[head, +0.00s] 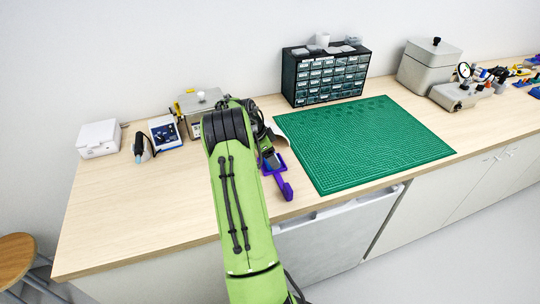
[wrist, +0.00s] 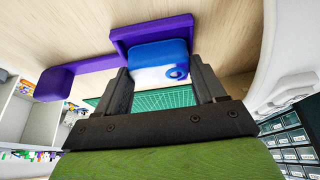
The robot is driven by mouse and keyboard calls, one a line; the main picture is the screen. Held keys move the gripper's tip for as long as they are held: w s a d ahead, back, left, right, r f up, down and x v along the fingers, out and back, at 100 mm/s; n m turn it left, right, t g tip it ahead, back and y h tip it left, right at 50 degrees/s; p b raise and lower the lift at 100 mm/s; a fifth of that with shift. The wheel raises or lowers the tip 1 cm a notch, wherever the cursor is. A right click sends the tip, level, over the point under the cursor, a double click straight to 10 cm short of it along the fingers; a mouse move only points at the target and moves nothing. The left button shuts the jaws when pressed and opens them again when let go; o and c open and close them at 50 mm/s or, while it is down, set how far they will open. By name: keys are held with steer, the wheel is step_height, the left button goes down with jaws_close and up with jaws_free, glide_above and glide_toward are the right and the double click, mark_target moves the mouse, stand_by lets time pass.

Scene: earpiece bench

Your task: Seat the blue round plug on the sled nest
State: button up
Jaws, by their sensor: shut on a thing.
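In the wrist view my gripper (wrist: 161,70) has its two black fingers on either side of a blue and white piece with a small blue ring on its face, which I take as the blue round plug (wrist: 158,52). The purple sled (wrist: 98,65) has a squared nest frame (wrist: 150,32) right at the plug and a bar running left to a purple end block (wrist: 56,84). I cannot tell whether the plug touches the nest floor. In the head view the purple sled (head: 286,189) shows right of my arm; my fingers and most of the plug are hidden there.
A green cutting mat (head: 365,140) lies right of the sled, with a drawer cabinet (head: 325,75) behind it. A metal box device (head: 200,103) stands behind my arm. A blue device (head: 165,132) and white box (head: 99,139) are left. The front left bench is clear.

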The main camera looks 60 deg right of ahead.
steer(key=o, duration=1.1)
steer(key=shift+f, duration=0.1)
steer(key=shift+o, duration=0.2)
steer(key=p+v, duration=0.2)
steer(key=v, duration=1.4)
steer(key=shift+p, duration=0.35)
